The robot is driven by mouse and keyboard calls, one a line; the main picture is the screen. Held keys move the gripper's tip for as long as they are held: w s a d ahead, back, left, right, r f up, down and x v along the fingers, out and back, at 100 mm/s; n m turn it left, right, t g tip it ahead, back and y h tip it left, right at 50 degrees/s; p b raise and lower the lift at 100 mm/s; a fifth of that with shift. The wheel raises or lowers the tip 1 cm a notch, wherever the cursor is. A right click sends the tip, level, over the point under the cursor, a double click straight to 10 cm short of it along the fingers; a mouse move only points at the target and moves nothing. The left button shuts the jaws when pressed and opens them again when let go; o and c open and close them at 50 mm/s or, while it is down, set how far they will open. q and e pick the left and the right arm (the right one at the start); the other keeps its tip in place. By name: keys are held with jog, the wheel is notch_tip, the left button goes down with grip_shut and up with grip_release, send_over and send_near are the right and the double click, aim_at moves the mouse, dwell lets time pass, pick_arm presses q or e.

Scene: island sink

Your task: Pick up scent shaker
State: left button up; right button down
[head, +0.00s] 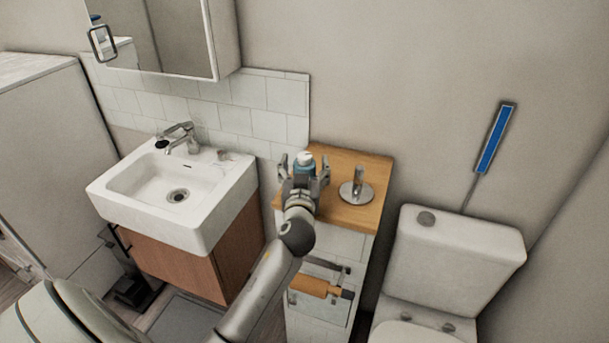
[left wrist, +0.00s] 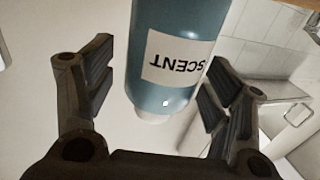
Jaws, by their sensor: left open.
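The scent shaker is a blue bottle (head: 305,162) with a white cap and stands on the wooden counter top (head: 345,205) near its left edge. In the left wrist view the shaker (left wrist: 172,55) shows upside down, with a white label reading SCENT. My left gripper (head: 304,170) is open, with one finger on each side of the bottle. In the left wrist view the left gripper (left wrist: 158,85) has clear gaps between both fingers and the bottle. The gripper hides the bottle's lower part in the head view. My right gripper is not in view.
A metal stand (head: 357,186) is on the counter just right of the shaker. A white sink (head: 175,190) with a faucet is at left, and a toilet (head: 455,255) is at right. A tiled wall (head: 270,110) rises behind the counter.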

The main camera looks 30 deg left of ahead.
pick_arm(q)
jog(key=shift+c, duration=0.4)
jog(key=c, duration=1.1)
